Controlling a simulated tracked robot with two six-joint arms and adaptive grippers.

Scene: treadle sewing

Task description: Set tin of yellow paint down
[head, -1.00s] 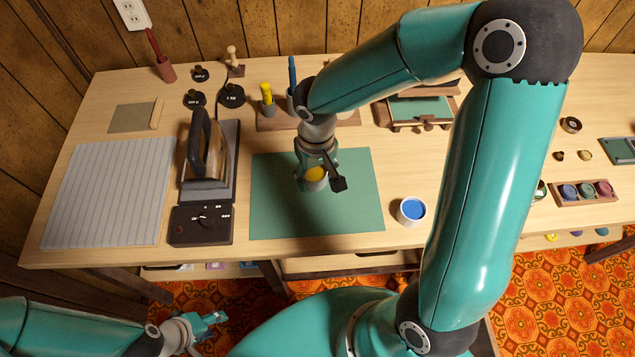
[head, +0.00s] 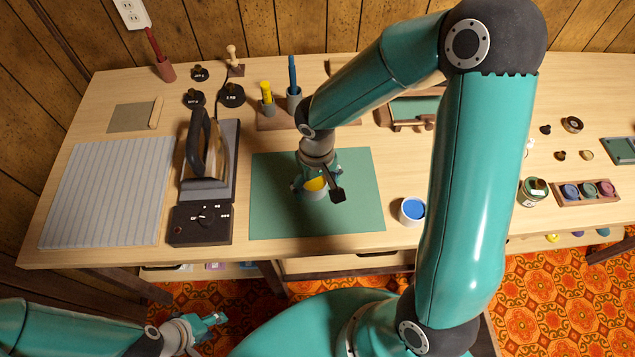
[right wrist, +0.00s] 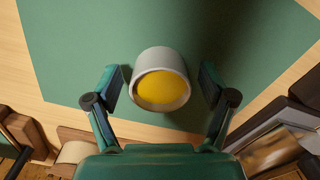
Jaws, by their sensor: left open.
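The tin of yellow paint (head: 315,194) stands upright on the green mat (head: 270,215), a grey-white tin with yellow paint at its top. In the right wrist view the tin (right wrist: 160,85) sits between the two fingers of my right gripper (right wrist: 164,82), with a narrow gap on each side. My right gripper (head: 317,188) is open around the tin from above, and its wrist partly hides the tin in the head view. My left gripper (head: 215,320) is open and empty, low at the left, in front of the table.
A tin of blue paint (head: 412,209) stands right of the mat near the table's front edge. An iron (head: 203,160) and a dark control box (head: 201,225) lie left of the mat. A wooden holder (head: 272,118) with upright tools is behind it. My right arm hides part of the table's right side.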

